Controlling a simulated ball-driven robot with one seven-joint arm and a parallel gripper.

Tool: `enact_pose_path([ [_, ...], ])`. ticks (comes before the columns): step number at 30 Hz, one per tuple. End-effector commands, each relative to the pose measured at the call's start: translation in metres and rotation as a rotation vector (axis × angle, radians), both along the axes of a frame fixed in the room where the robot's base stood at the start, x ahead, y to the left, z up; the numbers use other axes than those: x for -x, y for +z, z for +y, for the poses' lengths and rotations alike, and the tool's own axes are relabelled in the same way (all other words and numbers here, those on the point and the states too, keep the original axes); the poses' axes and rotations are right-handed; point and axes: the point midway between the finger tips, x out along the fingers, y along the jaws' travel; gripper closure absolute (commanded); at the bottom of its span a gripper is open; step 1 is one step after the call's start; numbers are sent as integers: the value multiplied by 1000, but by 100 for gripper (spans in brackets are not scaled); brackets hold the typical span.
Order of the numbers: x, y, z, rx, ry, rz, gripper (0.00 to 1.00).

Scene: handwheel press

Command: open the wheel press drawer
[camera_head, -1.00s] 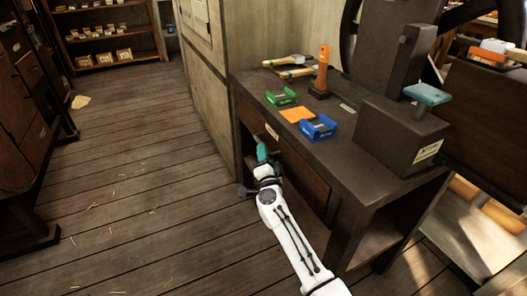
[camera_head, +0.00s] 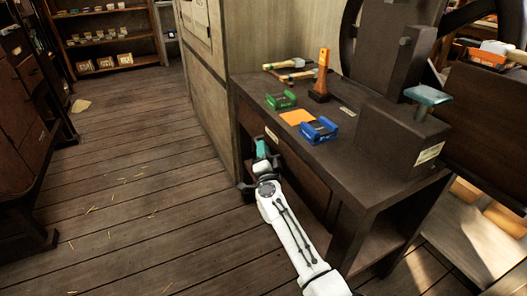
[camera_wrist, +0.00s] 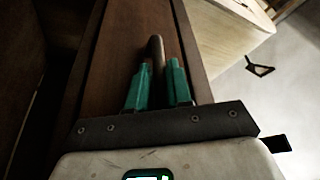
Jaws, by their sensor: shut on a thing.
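The wheel press bench (camera_head: 365,165) is dark wood and stands at the right of the head view. Its drawer front (camera_head: 308,187) is partly hidden behind my arm; I cannot tell how far out it sits. My gripper (camera_head: 262,148) is at the drawer's left part, low in front of the bench. In the wrist view my gripper's green fingers (camera_wrist: 158,85) are shut on the drawer's dark bar handle (camera_wrist: 155,50), which lies between them. The brown drawer front (camera_wrist: 110,50) fills the space behind the handle.
On the bench top are a green block (camera_head: 280,100), a blue block (camera_head: 319,130), an orange pad (camera_head: 297,117) and an orange post (camera_head: 321,75). The press body (camera_head: 405,130) stands at right. Open plank floor (camera_head: 140,200) lies left of the bench.

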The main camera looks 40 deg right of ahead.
Motion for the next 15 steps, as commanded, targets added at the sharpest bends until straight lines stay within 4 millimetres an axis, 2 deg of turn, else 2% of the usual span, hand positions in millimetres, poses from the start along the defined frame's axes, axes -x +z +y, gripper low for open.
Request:
enact_pose_path([
  [10,0,-1,2,-1,0,1,100],
  [15,-5,0,20,-2,3,2,100],
])
